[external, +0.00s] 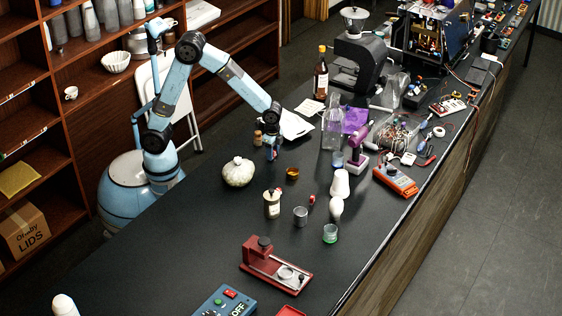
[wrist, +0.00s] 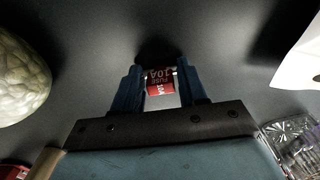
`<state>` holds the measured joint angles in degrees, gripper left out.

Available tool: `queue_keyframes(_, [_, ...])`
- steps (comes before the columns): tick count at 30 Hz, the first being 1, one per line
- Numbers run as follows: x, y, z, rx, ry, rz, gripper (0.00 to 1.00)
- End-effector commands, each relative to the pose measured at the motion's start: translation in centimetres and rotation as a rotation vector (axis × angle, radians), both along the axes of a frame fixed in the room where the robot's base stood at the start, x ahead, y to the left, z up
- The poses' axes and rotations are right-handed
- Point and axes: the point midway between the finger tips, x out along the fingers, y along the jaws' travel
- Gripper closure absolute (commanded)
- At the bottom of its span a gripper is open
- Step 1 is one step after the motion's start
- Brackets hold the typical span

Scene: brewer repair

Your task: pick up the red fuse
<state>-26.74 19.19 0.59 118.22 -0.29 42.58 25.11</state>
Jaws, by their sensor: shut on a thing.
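The red fuse (wrist: 160,82) is between the two blue fingers of my gripper (wrist: 162,88) in the wrist view, with white "FUSE 10A" lettering facing the camera. The fingers touch it on both sides, so the gripper is shut on it. In the external view my gripper (external: 271,153) points down over the black counter, to the right of the pale gourd. The fuse is too small to make out clearly there. I cannot tell whether the fuse touches the counter.
A pale gourd (external: 238,172) stands left of my gripper, and an amber dish (external: 292,174) to its right. A small brown bottle (external: 258,139) and white paper (external: 296,125) lie close behind. A cream canister (external: 272,204) is in front.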

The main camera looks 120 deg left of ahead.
Motion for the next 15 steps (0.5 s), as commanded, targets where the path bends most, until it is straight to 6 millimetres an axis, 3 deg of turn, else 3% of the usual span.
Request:
queue_keyframes(4, [0.00, 0.00, 0.01, 0.000, 0.000, 0.000, 0.87])
queue_keyframes(15, [0.05, 0.02, 0.98, 0.001, -0.002, 0.000, 0.87])
